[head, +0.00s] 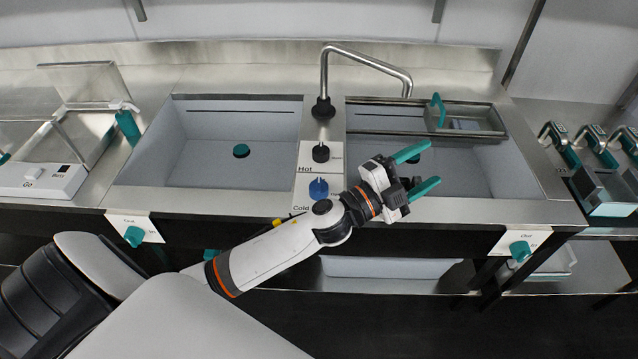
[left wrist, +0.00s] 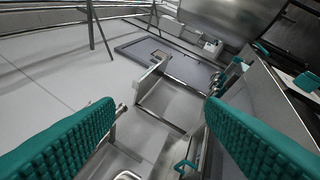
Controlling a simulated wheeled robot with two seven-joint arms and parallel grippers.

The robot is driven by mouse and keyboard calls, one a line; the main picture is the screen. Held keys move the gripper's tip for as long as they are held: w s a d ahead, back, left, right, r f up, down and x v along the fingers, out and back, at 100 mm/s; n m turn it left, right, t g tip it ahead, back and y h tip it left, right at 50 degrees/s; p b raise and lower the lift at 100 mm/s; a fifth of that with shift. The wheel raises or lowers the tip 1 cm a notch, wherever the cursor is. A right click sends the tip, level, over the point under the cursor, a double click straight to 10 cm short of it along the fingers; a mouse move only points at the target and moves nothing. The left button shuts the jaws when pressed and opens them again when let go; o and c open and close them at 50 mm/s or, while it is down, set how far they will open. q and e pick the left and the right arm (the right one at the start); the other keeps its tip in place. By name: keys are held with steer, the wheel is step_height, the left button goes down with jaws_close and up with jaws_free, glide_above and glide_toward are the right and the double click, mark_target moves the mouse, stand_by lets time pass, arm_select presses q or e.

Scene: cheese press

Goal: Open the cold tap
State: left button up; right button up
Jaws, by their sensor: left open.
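The cold tap is a blue knob (head: 318,188) on the strip between the two sink basins, above the label "Cold". A black hot tap knob (head: 320,152) sits behind it, by the label "Hot". My left gripper (head: 424,168) is open and empty over the front of the right basin, to the right of the blue knob and apart from it. Its two teal fingers point right, away from the knob. In the left wrist view the open fingers (left wrist: 160,140) frame the floor and metal furniture; the cold tap is not in that view. My right gripper is not in view.
A bent steel spout (head: 365,54) rises behind the knobs and reaches over the right basin. The left basin (head: 240,165) holds only a teal plug. A tray (head: 470,122) lies across the back of the right basin. Teal-knobbed valves (head: 134,236) are on the front edge.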

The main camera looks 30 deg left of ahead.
arm_select(q)
steer(key=d+r+m+g+h, duration=0.2)
steer(key=d+m+g+h, duration=0.2)
steer(key=m+h, duration=0.3)
steer(key=m+g+y, duration=1.3)
steer(key=g+y, duration=0.1)
steer(key=y, duration=0.3)
glide_above(319, 183)
step_height(319, 183, down, 8)
step_height(319, 183, down, 11)
steer(key=shift+p, duration=1)
